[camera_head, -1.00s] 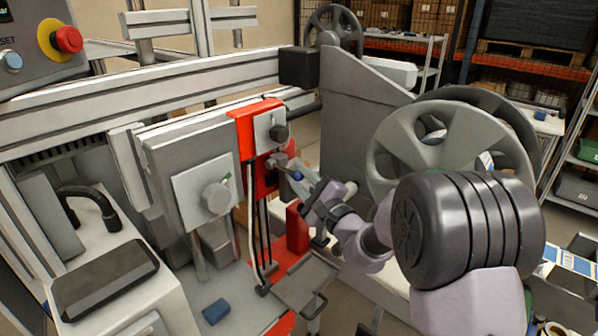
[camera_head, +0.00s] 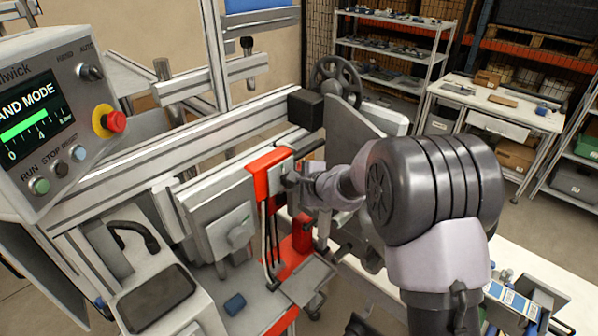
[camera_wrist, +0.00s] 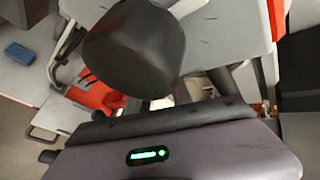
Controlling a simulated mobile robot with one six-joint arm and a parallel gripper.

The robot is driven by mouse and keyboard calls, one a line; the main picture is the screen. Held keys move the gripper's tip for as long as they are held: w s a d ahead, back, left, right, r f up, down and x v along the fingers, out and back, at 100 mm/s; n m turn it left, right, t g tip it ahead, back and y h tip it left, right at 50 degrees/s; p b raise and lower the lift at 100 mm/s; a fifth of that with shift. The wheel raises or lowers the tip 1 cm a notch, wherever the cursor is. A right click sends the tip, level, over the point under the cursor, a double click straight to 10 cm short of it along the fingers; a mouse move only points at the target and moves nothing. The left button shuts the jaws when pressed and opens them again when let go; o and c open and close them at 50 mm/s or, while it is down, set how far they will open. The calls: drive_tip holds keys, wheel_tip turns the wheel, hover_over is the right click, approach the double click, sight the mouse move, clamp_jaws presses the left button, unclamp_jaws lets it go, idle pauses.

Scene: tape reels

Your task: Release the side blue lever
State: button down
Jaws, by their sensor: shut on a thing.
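My gripper (camera_head: 292,184) is at the right side of the red bracket (camera_head: 262,180) on the machine. Its jaws are closed at that side, apparently around the side blue lever. The lever itself is hidden by the gripper and wrist, and no blue of it shows there. In the wrist view a dark rounded knob (camera_wrist: 135,48) fills the upper middle, very close in front of the gripper body (camera_wrist: 180,155). The fingertips do not show clearly in that view.
A grey block with a knob (camera_head: 238,235) stands just left of the bracket. The control panel (camera_head: 50,115) with a red stop button (camera_head: 116,121) is at upper left. A small blue block (camera_head: 235,304) lies on the machine bed. A workbench (camera_head: 490,108) stands behind.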

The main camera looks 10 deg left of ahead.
drive_tip(key=shift+w+a+r+g+h+p, duration=0.2)
drive_tip(key=shift+r+g+h+p, duration=0.15)
drive_tip(key=shift+p, duration=0.5)
drive_tip(key=c, duration=1.6)
unclamp_jaws()
drive_tip(key=shift+r, duration=0.1)
drive_tip(key=o, duration=0.4)
drive_tip(key=shift+o, duration=0.2)
drive_tip(key=shift+w+a+f, duration=0.1)
drive_tip(key=shift+f, duration=0.1)
drive_tip(key=v, duration=1.7)
drive_tip(key=shift+s+r, duration=0.15)
drive_tip(key=shift+s, duration=0.05)
